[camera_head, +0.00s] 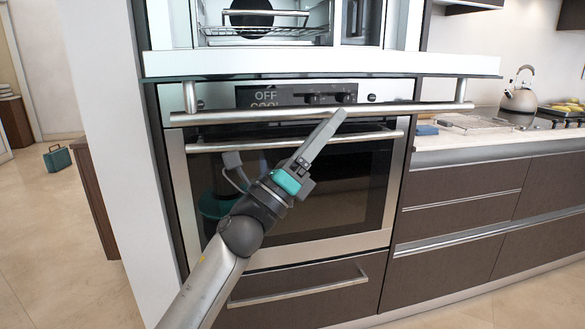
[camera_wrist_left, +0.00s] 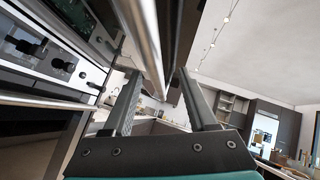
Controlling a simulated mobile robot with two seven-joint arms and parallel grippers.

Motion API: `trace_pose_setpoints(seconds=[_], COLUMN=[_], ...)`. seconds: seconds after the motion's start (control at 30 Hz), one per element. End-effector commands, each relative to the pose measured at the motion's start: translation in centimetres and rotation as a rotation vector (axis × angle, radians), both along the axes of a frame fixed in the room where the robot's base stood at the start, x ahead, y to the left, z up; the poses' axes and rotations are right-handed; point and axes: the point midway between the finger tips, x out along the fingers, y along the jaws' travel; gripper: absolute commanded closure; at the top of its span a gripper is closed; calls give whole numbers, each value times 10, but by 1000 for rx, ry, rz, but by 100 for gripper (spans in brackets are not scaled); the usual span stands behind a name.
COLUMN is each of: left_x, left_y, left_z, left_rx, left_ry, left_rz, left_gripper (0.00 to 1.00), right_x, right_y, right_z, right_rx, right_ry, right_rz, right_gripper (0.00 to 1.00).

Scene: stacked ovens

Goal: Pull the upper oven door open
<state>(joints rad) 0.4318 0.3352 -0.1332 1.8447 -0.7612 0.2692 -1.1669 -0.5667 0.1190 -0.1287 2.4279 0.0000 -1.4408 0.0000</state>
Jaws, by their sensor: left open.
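The upper oven door (camera_head: 320,64) is folded down and lies about level, seen nearly edge-on in the head view. The upper oven's cavity (camera_head: 265,25) with a wire rack shows above it. The door's long bar handle (camera_head: 400,108) hangs below the door on two posts. My left gripper (camera_head: 336,118) reaches up from below, its fingertips by this bar. In the left wrist view the gripper (camera_wrist_left: 158,85) is open, and the metal bar (camera_wrist_left: 147,40) runs between the spread fingers, not clamped. My right gripper is in neither view.
The lower oven (camera_head: 345,190) is shut, its own handle (camera_head: 230,146) just behind my left gripper. A closed drawer (camera_head: 300,290) is beneath. A counter (camera_head: 490,140) with a kettle (camera_head: 519,98) stands at right. Open floor (camera_head: 60,250) lies at left.

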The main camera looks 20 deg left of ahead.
Motion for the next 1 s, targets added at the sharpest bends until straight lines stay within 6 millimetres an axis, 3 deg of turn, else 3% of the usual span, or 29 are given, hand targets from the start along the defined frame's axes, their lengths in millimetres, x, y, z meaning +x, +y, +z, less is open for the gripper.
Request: trace_pose_setpoints(seconds=[0.5,1.0], left_x=[-51,-60], left_y=[34,40], left_z=[-54,-61], left_rx=[-3,-1], left_ry=[4,0], left_rz=[-1,-1], left_gripper=[42,42], right_x=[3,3], right_y=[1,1], right_z=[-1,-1], right_rx=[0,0], right_ry=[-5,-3], right_rz=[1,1], right_gripper=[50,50])
